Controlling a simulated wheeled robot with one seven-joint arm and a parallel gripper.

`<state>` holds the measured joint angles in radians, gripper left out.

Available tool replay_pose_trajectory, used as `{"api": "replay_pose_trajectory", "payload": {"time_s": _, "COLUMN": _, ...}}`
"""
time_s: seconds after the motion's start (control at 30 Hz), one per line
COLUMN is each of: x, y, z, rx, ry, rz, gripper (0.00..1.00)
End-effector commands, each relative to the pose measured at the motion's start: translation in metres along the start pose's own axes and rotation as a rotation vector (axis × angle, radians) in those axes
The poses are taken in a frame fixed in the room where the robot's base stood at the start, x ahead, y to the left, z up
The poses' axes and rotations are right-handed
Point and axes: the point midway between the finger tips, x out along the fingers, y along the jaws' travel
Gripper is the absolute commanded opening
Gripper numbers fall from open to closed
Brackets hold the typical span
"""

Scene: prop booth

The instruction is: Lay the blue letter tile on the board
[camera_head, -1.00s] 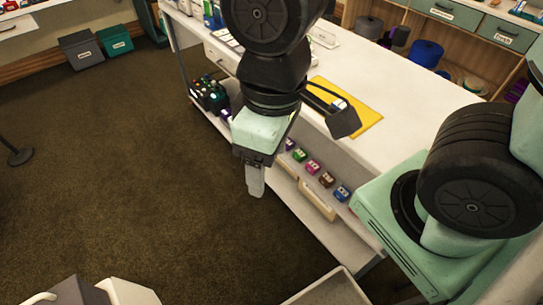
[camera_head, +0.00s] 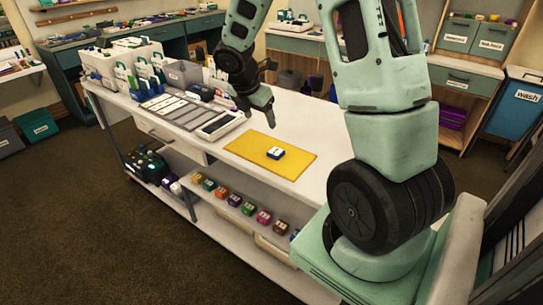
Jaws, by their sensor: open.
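A small blue tile with a white, marked top (camera_head: 276,153) lies on a flat yellow board (camera_head: 245,147) on the white table. Its letter is too small to read. My gripper (camera_head: 266,97) is open over the table, behind and slightly left of the tile, and apart from it. Nothing shows between its fingers.
A long grey-and-white slotted tray (camera_head: 187,110) and white holders (camera_head: 125,65) fill the table's left part. Several coloured blocks (camera_head: 234,200) line the lower shelf. Dark bottles (camera_head: 148,167) stand at its left end. The table top (camera_head: 325,118) right of the board is bare.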

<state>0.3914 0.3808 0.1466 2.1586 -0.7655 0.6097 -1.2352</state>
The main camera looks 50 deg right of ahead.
Motion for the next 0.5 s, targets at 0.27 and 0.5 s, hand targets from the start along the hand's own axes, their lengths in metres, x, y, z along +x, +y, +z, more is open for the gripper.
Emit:
{"api": "replay_pose_trajectory", "payload": {"time_s": 0.27, "x": 0.040, "y": -0.002, "z": 0.013, "rx": -0.040, "ry": -0.013, "rz": -0.011, "gripper": 0.69}}
{"api": "replay_pose_trajectory", "payload": {"time_s": 0.5, "x": 0.091, "y": -0.002, "z": 0.013, "rx": -0.039, "ry": -0.013, "rz": -0.011, "gripper": 0.69}}
